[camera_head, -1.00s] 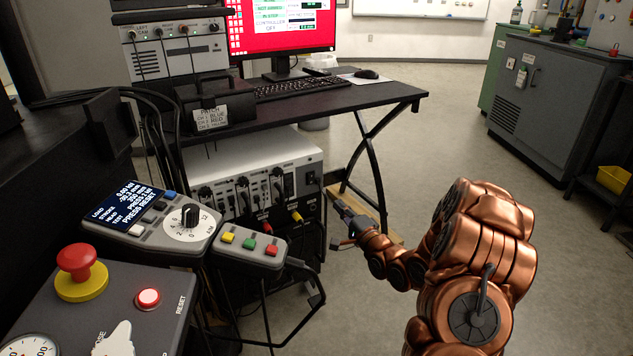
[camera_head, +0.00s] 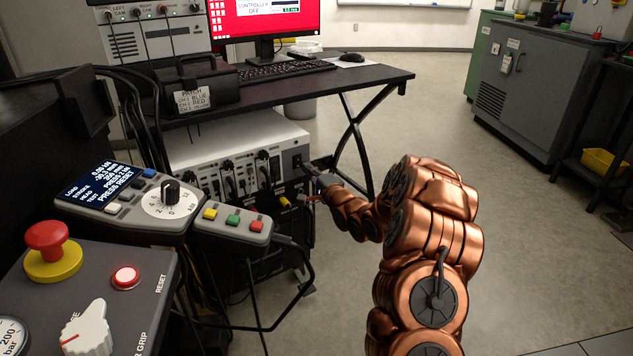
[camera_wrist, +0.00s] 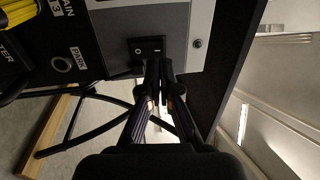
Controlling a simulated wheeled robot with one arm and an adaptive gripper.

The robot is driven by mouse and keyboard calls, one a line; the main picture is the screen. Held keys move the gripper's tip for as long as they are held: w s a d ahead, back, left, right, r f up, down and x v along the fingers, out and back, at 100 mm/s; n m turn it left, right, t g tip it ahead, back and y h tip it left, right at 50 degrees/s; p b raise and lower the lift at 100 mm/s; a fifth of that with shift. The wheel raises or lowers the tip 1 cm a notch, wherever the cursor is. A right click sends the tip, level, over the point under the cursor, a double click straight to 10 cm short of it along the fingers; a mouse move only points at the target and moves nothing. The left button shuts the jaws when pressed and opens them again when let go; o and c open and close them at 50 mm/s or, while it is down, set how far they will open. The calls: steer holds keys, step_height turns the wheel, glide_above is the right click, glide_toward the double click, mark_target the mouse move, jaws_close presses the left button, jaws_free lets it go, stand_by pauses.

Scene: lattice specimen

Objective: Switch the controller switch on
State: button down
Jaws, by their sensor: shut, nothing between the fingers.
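The controller (camera_head: 225,150) is a light-grey and black box under the desk, with cables plugged into its front. Its switch (camera_head: 298,160) is a small black rocker at the right end of the front panel. In the wrist view the switch (camera_wrist: 137,45) shows O and I marks. My gripper (camera_head: 312,174) is shut and empty, close in front of the switch. In the wrist view its fingertips (camera_wrist: 159,64) overlap the lower edge of the rocker on the I side. I cannot tell whether they touch it. The monitor (camera_head: 262,18) reads CONTROLLER OFF on a red screen.
The desk (camera_head: 320,85) overhangs the controller, and its crossed black legs (camera_head: 355,135) stand just right of my gripper. A pendant with coloured buttons (camera_head: 235,222) and a panel with a red emergency button (camera_head: 48,240) stand at the left.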

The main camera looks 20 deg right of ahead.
steer(key=shift+w+a+b, duration=0.2)
steer(key=shift+w+b, duration=0.15)
steer(key=shift+w, duration=0.65)
steer(key=shift+w+r, duration=0.25)
steer(key=shift+w, duration=0.45)
steer(key=shift+r, duration=0.15)
steer(key=shift+w+a+r+g+p, duration=0.1)
steer(key=shift+w+r+g+p, duration=0.15)
steer(key=shift+p, duration=0.85)
steer(key=shift+f, duration=0.35)
steer(key=shift+s+d+r, duration=0.2)
steer(key=shift+s, duration=0.2)
steer(key=p, duration=0.5)
glide_toward(299, 159)
steer(key=s+r, duration=0.2)
steer(key=s, duration=0.4)
steer(key=shift+d+r, duration=0.25)
steer(key=shift+d, duration=0.05)
